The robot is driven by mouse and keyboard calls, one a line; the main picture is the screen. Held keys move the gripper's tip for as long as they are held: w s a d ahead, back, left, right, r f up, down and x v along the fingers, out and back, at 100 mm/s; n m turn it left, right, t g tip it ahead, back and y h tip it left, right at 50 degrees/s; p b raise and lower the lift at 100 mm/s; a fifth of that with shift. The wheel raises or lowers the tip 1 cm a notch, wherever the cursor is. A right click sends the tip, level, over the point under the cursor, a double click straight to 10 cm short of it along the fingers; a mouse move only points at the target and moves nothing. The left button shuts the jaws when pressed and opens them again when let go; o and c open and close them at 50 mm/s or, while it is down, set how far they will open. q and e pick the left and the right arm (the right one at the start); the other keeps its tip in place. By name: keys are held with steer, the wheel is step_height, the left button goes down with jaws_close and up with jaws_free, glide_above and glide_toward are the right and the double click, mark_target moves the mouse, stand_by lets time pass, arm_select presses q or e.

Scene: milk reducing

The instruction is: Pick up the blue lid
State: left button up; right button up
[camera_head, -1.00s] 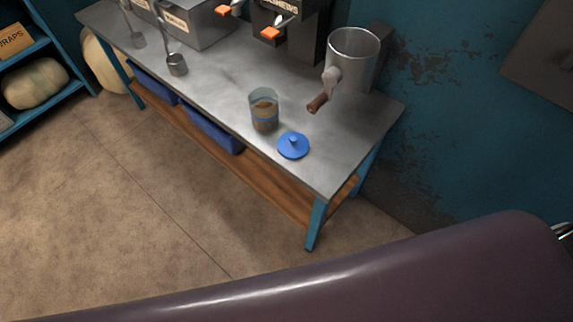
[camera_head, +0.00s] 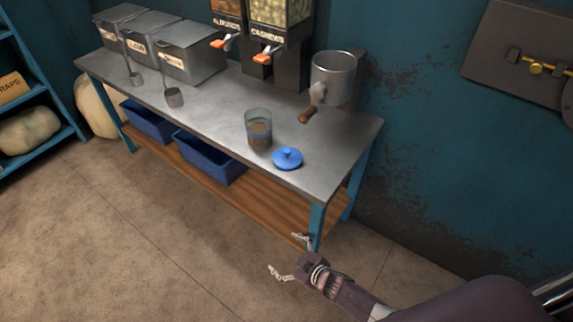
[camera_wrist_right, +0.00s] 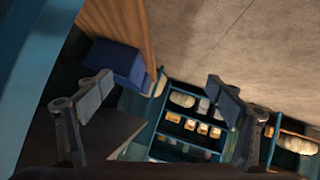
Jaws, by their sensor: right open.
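The blue lid (camera_head: 288,158) lies flat on the grey metal tabletop, knob up, near the table's front right corner. A glass jar (camera_head: 258,128) with brown contents stands just left of and behind it. My right gripper (camera_head: 287,255) is open and empty, in front of the table's near right leg and lower than the tabletop. It is apart from the lid. In the right wrist view the open fingers (camera_wrist_right: 165,95) have nothing between them, and the lid does not show there. My left gripper is not in view.
A metal grinder (camera_head: 333,80) with a wooden handle stands behind the lid. Dispensers (camera_head: 262,30), bins (camera_head: 190,52) and scoops (camera_head: 174,97) are along the table's back and left. A blue table leg (camera_head: 316,226) is close to my right gripper. Blue tubs (camera_head: 208,160) sit on the lower shelf.

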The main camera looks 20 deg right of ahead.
steer(key=w+a+r+n+t+y+b, duration=0.15)
steer(key=w+a+r+n+y, duration=0.35)
steer(key=w+a+r, duration=0.55)
steer(key=a+r+n+g+y+b, duration=0.3)
steer(key=a+r+n+g+y, duration=0.35)
steer(key=r, duration=0.55)
steer(key=n+h+b, duration=0.9)
steer(key=n+h, duration=0.1)
steer(key=h, duration=0.9)
glide_toward(286, 153)
step_height(286, 153, down, 3)
steer(key=shift+w+d+r, duration=0.15)
steer(key=shift+w+d, duration=0.4)
steer(key=shift+w, duration=0.05)
steer(key=x, duration=0.6)
steer(key=shift+w+f, duration=0.15)
steer(key=shift+f, duration=0.05)
steer(key=shift+w+d+f, duration=0.1)
steer(key=shift+w+f, duration=0.1)
steer(key=shift+f, duration=0.1)
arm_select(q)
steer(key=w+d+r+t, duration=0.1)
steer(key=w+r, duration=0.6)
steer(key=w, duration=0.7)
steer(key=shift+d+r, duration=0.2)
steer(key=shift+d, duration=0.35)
